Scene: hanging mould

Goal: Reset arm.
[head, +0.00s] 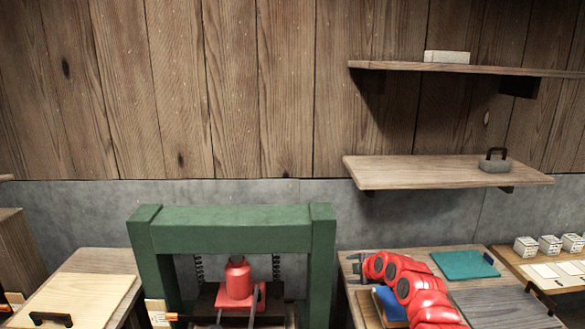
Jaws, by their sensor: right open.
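My right arm is red and comes up from the lower right. Its dark gripper (353,266) points left over the left edge of the right-hand table (465,262). It is open, looks empty, and is just right of the green press frame (322,255). My left gripper is not in view. A grey mould-like block (495,166) with a dark handle sits on the lower wall shelf (440,173), well above and right of the right gripper.
A red jack (238,280) stands inside the press. A teal pad (465,265), a blue item (391,303) and a grey plate (505,308) lie around my arm. A board with a dark handle (50,319) lies left.

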